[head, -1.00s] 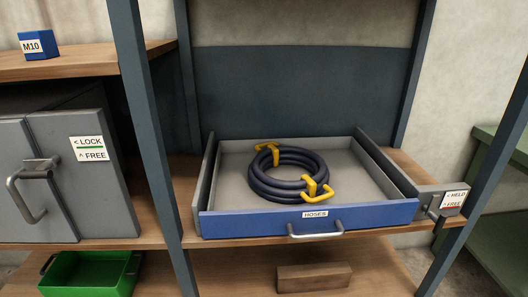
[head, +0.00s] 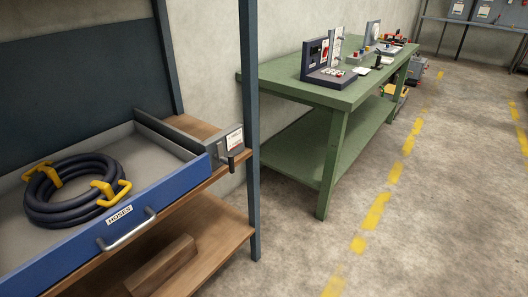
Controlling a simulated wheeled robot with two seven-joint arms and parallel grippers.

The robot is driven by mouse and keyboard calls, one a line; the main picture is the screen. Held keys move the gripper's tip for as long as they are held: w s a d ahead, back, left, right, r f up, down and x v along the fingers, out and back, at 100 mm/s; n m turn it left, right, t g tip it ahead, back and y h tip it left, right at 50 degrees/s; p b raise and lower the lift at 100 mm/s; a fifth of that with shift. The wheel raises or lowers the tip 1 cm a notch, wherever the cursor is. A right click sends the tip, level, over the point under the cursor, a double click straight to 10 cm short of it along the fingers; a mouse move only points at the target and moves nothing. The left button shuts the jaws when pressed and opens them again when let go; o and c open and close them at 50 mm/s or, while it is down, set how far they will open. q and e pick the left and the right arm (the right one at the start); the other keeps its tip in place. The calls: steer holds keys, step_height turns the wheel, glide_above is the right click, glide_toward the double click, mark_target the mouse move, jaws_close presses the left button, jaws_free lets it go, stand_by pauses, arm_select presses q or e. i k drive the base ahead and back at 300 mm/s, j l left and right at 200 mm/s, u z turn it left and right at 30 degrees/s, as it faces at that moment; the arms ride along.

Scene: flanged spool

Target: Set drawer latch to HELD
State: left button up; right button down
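The drawer latch is a small dark lever (head: 231,163) on a grey block (head: 222,150) at the right end of the drawer front. A white label (head: 235,139) with a red line is on the block; its words are too small to read now. The blue-fronted HOSES drawer (head: 170,196) is at the left, with a metal handle (head: 128,231). A coiled dark hose (head: 75,190) with yellow clips lies in it. Neither of my grippers shows in the head view.
A dark rack post (head: 252,130) stands just right of the latch. A green workbench (head: 300,90) with panels and small devices is beyond it. A brown block (head: 165,265) lies on the shelf below. Floor with yellow dashes is clear at the right.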

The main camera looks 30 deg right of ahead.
mark_target(219, 156)
steer(key=z, duration=0.75)
